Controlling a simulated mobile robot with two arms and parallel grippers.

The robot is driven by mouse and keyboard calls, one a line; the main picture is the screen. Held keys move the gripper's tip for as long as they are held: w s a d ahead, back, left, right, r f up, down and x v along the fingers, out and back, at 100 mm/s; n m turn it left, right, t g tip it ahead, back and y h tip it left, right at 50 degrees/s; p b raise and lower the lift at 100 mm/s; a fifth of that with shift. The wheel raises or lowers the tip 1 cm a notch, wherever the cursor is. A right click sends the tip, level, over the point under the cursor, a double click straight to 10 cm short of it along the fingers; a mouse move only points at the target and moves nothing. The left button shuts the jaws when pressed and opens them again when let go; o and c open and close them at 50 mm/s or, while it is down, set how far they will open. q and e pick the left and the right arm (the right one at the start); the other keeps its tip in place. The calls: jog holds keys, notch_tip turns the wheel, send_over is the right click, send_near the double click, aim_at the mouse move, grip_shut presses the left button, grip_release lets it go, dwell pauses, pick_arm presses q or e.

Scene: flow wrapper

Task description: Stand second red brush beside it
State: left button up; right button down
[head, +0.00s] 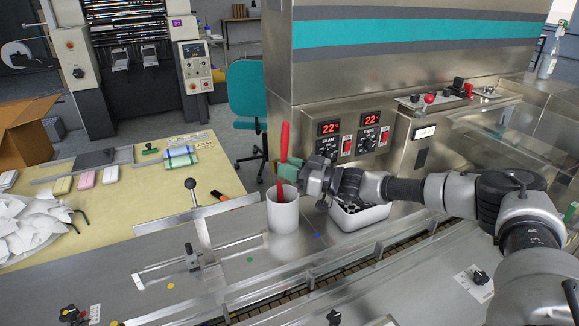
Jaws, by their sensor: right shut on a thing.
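A red brush (285,138) stands nearly upright in the grip of my right gripper (289,171), whose green fingertips are shut around it. The gripper is just above the rim of a white cup (283,217) on the metal worktop. A red part shows below the fingers and reaches into the cup's mouth. I cannot tell whether it is the same brush's lower end or another brush. The cup's inside is mostly hidden. My left gripper is not in view.
A white container (360,217) with dark contents sits right of the cup, partly under my right arm. A black-knobbed lever (191,185) and metal rails (250,284) stand left and in front. A control panel (352,136) rises behind.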

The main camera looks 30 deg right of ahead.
aim_at(280, 185)
jog(key=shift+m+h, duration=0.3)
jog(key=shift+h, duration=0.1)
jog(key=f, duration=0.2)
jog(key=w+f+b, duration=0.1)
jog(key=f, duration=0.1)
jog(key=d+f+b, duration=0.1)
jog(key=f, duration=0.2)
jog(key=shift+w+f, duration=0.1)
jog(key=shift+w, duration=0.1)
pick_arm(q)
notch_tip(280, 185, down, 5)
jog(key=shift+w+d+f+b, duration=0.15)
jog(key=shift+b, duration=1.05)
pick_arm(e)
jog(key=shift+s+a+f, duration=0.15)
jog(key=shift+s+f, duration=0.25)
jog(key=shift+f, duration=0.4)
jog(key=shift+g, duration=0.3)
jog(key=c, duration=1)
grip_release()
